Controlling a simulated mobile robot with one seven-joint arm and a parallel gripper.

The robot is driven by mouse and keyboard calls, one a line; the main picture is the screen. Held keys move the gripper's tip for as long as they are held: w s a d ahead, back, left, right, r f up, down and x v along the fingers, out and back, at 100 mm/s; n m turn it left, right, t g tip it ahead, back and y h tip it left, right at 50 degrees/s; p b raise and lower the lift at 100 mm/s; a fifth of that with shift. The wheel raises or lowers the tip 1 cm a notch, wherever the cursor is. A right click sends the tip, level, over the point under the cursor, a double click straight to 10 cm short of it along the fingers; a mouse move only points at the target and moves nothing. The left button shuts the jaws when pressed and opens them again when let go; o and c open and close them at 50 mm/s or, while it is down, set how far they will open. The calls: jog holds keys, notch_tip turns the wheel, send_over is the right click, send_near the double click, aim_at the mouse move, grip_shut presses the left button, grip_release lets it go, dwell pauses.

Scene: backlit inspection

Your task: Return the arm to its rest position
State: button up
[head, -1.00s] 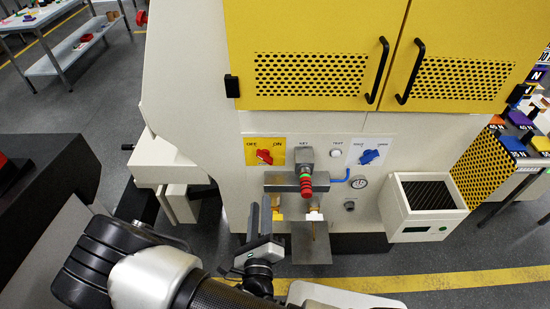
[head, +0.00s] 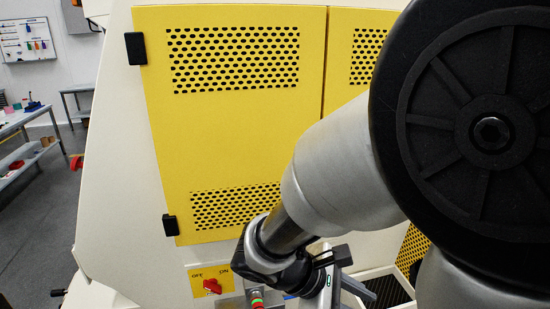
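My arm crosses the right half of the head view, with a large black joint cover close to the camera. My gripper (head: 345,288) is at the bottom of the view, in front of the machine's lower panel. Its fingers are partly cut off and hard to make out, so I cannot tell their opening. I see nothing clearly held in it.
The pale machine has a yellow door (head: 235,140) with perforated vents and black hinges. Below it are a red OFF/ON knob (head: 212,286) and a red-and-green stack (head: 257,299), close to my wrist. A work table (head: 30,120) and open floor lie at left.

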jog(key=s+a+r+m+t+y+p, duration=0.1)
jog(key=s+r+m+t+y, duration=0.1)
jog(key=r+m+y, duration=0.2)
jog(key=s+a+r+m+t+y+p, duration=0.1)
jog(key=r+m+y, duration=0.4)
jog(key=r+m, duration=0.5)
jog(key=shift+s+a+r+t, duration=0.15)
jog(key=shift+s+r+t, duration=0.2)
jog(key=shift+s+t, duration=0.25)
jog(key=shift+s+a, duration=0.1)
